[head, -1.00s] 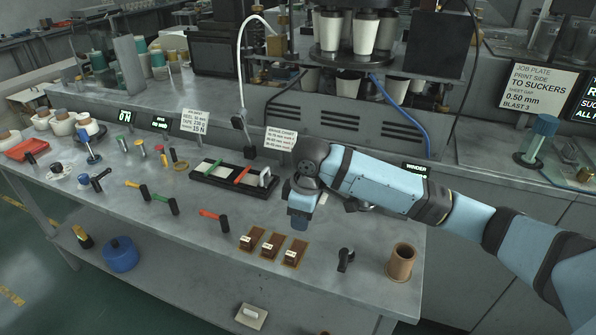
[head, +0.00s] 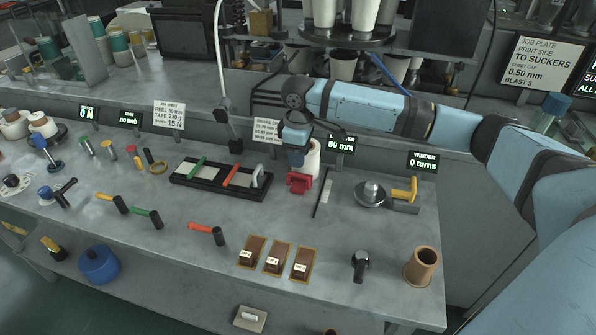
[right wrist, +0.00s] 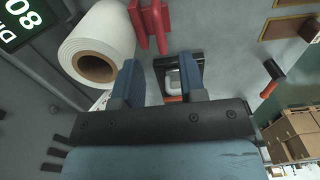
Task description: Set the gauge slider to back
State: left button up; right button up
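The gauge (head: 185,180) is a long black frame with white panels on the bench, crossed by a green bar (head: 197,168) and an orange-red bar (head: 230,175). A pale grey upright handle (head: 262,178), apparently the slider, stands at its right end. My right gripper (head: 295,156) points down, right of and behind that handle, in front of a white roll. In the right wrist view its blue fingers (right wrist: 160,78) are apart and empty. The pale handle (right wrist: 173,80) shows beyond the gap between them, with no contact visible. My left gripper is out of view.
A white roll (head: 312,157) and a red bracket (head: 299,183) stand close to my right gripper. A winder with a yellow handle (head: 404,191) is farther right. Several levers and three brown switches (head: 273,258) occupy the front; bare bench lies between.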

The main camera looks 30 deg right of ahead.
aim_at(298, 175)
notch_tip(298, 175, down, 6)
jog(key=shift+r, duration=0.15)
grip_shut()
